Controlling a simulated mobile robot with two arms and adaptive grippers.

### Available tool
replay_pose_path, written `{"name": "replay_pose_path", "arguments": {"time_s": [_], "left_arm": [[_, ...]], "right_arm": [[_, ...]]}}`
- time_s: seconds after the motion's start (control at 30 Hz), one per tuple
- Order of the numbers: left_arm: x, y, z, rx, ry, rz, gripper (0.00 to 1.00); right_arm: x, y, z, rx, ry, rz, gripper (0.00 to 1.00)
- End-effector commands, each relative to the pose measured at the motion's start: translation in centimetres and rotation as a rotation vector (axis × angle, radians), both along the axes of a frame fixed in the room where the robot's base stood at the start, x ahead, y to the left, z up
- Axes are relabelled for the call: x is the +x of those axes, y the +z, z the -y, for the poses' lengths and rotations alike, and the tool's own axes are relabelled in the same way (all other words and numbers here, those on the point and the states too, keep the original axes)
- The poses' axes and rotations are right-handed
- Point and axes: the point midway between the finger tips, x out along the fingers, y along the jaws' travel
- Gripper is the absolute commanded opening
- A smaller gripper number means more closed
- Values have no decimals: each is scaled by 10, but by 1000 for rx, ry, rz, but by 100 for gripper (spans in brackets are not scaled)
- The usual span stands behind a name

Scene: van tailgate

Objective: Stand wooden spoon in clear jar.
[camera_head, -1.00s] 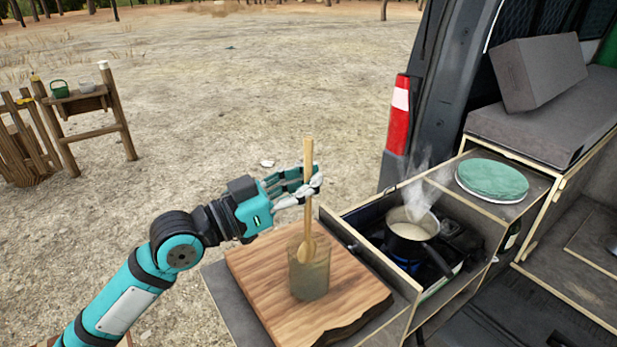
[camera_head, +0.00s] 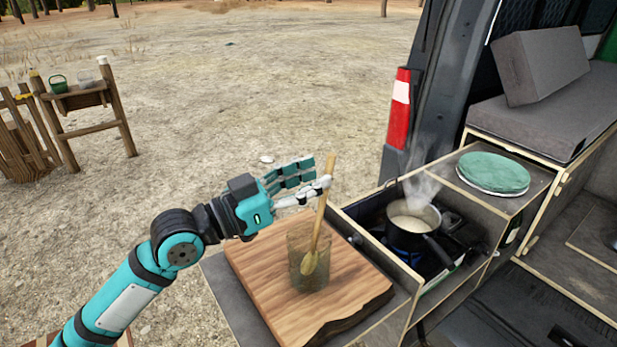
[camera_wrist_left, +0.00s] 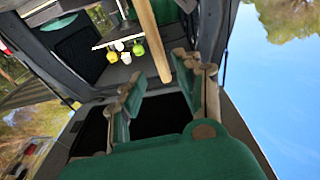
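The wooden spoon (camera_head: 322,208) stands bowl down in the clear jar (camera_head: 294,262), tilted, with its handle leaning to the right. The jar is upright on a wooden cutting board (camera_head: 258,275). My left gripper (camera_head: 316,174) is just above the jar and beside the upper handle, its fingers spread apart. In the left wrist view the fingers (camera_wrist_left: 165,88) are clearly apart and the spoon handle (camera_wrist_left: 152,38) shows beyond and between them, with no finger visibly closed on it. My right gripper is not in view.
A steaming pot (camera_head: 412,236) sits on a stove right of the board. A green-topped round plate stack (camera_head: 492,173) stands on the counter behind it. A grey cushion (camera_head: 540,65) lies in the van. Open ground is to the left.

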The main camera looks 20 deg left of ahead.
Motion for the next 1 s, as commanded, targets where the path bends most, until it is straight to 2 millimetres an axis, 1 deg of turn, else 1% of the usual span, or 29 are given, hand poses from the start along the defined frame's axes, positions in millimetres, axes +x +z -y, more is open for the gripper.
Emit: {"name": "replay_pose_path", "arguments": {"time_s": [0.1,0.17,0.27,0.5,0.6,0.8,1.0], "left_arm": [[-1,-1,-1,1,0,-1,34],[-3,-2,-3,1,0,-1,34],[-12,-4,-12,5,2,-3,34],[-40,-10,-34,7,-1,-7,34],[-46,-11,-42,5,1,-6,34],[-54,-11,-48,2,0,-2,34],[-56,-10,-49,0,0,0,34]], "right_arm": [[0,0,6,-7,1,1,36],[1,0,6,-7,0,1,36],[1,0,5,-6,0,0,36],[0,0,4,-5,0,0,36],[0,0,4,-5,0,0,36],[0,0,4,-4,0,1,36],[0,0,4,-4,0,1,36]]}}
